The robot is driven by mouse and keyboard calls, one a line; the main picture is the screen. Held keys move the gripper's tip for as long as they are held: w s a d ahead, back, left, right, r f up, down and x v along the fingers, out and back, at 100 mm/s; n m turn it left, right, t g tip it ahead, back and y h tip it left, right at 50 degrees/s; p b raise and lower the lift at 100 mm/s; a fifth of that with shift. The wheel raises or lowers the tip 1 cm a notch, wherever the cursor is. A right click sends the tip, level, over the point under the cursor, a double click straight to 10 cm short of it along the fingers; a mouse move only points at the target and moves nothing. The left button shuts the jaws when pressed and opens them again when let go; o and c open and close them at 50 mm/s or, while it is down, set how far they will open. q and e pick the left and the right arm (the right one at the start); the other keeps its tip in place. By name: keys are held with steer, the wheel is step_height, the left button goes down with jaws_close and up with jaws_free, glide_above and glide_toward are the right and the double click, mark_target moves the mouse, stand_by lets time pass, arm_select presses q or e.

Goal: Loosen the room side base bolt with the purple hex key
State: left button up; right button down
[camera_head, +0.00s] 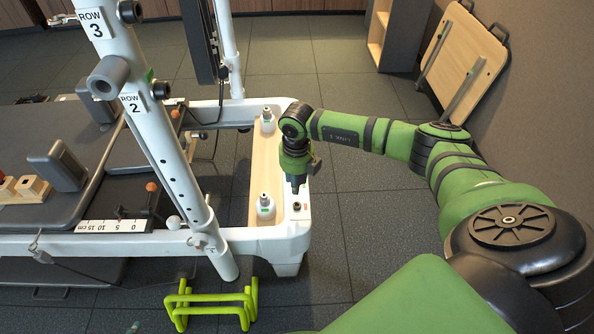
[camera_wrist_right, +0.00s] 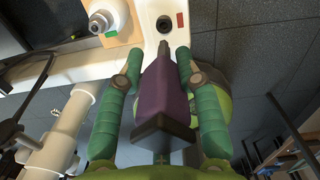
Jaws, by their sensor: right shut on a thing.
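My right gripper (camera_head: 296,172) hangs fingers-down over the right end of the white reformer frame. In the right wrist view the gripper (camera_wrist_right: 164,55) is shut on the purple hex key (camera_wrist_right: 165,92), with a green finger on each side of its handle. The key's dark tip points at a dark round base bolt (camera_wrist_right: 164,24) set in the white frame. The bolt also shows in the head view (camera_head: 296,206), just below the tip. The tip appears short of the bolt, with a small gap. My left gripper is not in view.
White knobbed fittings (camera_head: 265,206) (camera_head: 267,120) stand on the wooden strip (camera_head: 264,160) beside the bolt. The slanted white tower post (camera_head: 165,150) rises to the left. A yellow-green stand (camera_head: 210,300) is on the floor in front. Floor right of the frame is clear.

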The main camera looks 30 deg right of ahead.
steer(key=shift+m, duration=0.3)
steer(key=m+p, duration=0.2)
steer(key=m, duration=0.1)
steer(key=shift+r+m, duration=0.25)
steer(key=shift+m, duration=0.05)
steer(key=shift+w+f+m+p, duration=0.15)
steer(key=shift+m+p, duration=0.45)
steer(key=shift+m, duration=0.4)
steer(key=shift+f, duration=0.1)
